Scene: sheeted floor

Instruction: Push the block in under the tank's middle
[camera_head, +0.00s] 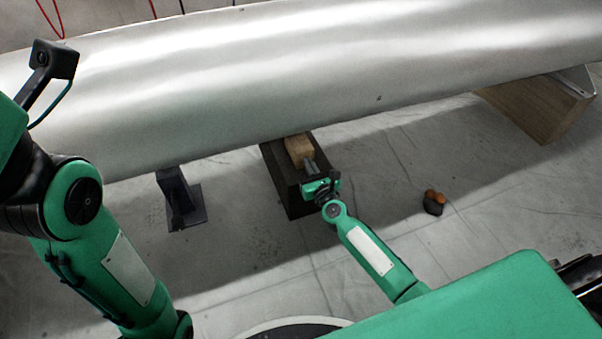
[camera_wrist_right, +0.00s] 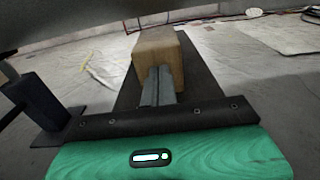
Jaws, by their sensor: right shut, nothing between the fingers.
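The wooden block (camera_head: 298,147) lies on a dark, flat-topped support (camera_head: 281,179), its far end close to or under the lower edge of the silver tank (camera_head: 300,65). My right gripper (camera_head: 309,164) is shut with nothing between its fingers. Its fingertips are at the near end of the block. In the right wrist view the block (camera_wrist_right: 158,55) stands straight ahead of the shut fingers (camera_wrist_right: 158,85), which touch or nearly touch its near face. The tank's underside (camera_wrist_right: 100,18) spans the top of that view. My left arm is at the left; its gripper is not seen.
A dark metal stand (camera_head: 179,198) is under the tank to the left. A large wooden cradle (camera_head: 540,105) supports the tank at the right. A small dark and orange object (camera_head: 433,202) lies on the sheeted floor. The floor between is mostly clear.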

